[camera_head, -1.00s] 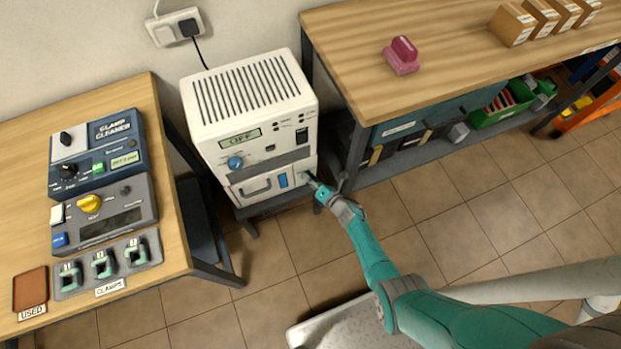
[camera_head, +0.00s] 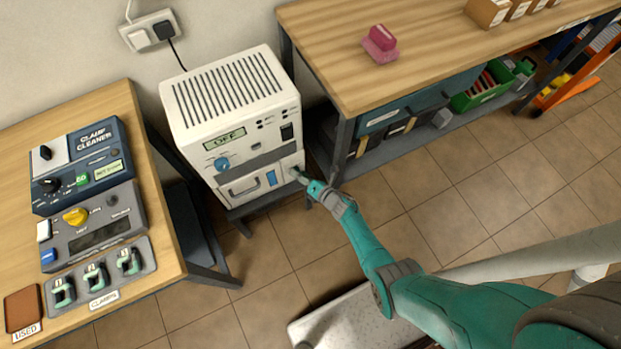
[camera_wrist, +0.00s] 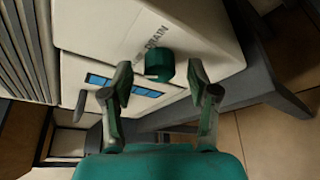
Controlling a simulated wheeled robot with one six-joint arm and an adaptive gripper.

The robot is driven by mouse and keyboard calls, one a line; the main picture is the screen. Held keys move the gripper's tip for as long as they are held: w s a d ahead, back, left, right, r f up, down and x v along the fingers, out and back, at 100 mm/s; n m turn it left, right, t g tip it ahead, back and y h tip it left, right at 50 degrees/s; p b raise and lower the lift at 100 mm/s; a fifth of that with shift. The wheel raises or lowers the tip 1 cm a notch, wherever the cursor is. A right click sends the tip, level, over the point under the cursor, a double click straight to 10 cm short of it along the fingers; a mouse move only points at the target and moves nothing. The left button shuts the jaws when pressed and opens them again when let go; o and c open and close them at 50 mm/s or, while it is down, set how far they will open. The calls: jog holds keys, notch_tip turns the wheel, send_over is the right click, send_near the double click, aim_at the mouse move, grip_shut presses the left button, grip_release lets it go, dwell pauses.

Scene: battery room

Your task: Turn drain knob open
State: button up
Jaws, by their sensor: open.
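The drain knob is a green round knob (camera_wrist: 159,65) beside the printed word DRAIN on the white machine (camera_wrist: 95,35), in the wrist view. My gripper (camera_wrist: 160,82) is open, with one finger on each side of the knob in the picture. I cannot tell whether either finger touches it. In the head view the white machine (camera_head: 200,128) stands between two tables with its display reading OFF. My gripper (camera_head: 297,176) is at the lower right of its front and hides most of the knob there.
A wooden table (camera_head: 60,110) with the clamp cleaner (camera_head: 85,160) and clamps stands at left. A wooden workbench (camera_head: 330,60) with a pink object (camera_head: 380,44) stands at right. A table leg (camera_head: 343,155) is close right of my gripper.

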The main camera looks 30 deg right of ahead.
jog(key=v, duration=1.1)
jog(key=shift+s, duration=0.25)
jog(key=shift+d+m, duration=0.1)
jog(key=shift+m, duration=0.2)
